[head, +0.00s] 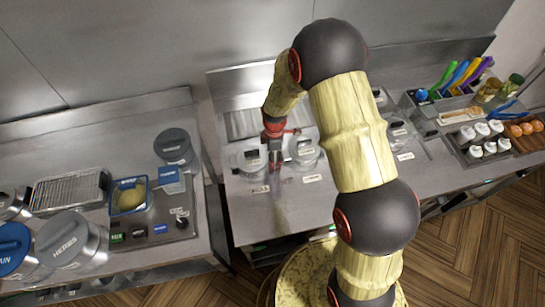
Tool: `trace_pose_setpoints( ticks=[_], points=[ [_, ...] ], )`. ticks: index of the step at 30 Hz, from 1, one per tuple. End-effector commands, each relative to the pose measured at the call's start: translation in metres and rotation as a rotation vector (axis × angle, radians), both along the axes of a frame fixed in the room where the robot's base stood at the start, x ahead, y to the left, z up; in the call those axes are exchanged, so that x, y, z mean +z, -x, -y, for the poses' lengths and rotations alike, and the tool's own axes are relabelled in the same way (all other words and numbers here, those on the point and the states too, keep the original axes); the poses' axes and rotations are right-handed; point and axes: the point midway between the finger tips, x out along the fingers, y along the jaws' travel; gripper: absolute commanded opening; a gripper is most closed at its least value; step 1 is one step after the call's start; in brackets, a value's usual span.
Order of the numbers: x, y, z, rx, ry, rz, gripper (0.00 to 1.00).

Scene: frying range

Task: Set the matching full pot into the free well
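On the middle counter, two round silver pots or lidded wells stand side by side, a left one (248,157) and a right one (304,150). Small white label plates (260,189) lie in front of them. My gripper (275,163) points down between these two, its fingers small and dark. I cannot tell whether it is open or holds anything. On the left counter are a large grey-lidded pot (72,240), a blue-lidded pot (14,245) and a dark grey-lidded pot (174,145). A free well cannot be made out; my arm hides part of the middle counter.
A blue-rimmed container (128,195) and a grated tray (70,190) sit on the left counter. A gap separates the left and middle counters. The middle counter's front left is clear.

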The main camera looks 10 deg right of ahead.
Motion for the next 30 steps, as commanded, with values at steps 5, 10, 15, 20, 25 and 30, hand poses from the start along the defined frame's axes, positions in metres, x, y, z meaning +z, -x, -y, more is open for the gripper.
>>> trace_pose_setpoints(
  ticks=[5, 10, 15, 20, 25, 30],
  points=[
    [-0.002, 0.002, 0.000, 0.000, 0.001, -0.004, 0.63],
    [0.005, 0.001, 0.000, 0.000, 0.000, -0.002, 0.63],
    [0.032, 0.000, 0.001, 0.000, 0.000, 0.002, 0.63],
    [0.065, -0.001, 0.002, 0.000, 0.000, 0.002, 0.63],
    [0.096, -0.001, 0.003, 0.000, -0.001, 0.002, 0.63],
    [0.114, -0.001, 0.003, 0.000, 0.000, 0.000, 0.63]
  ],
)
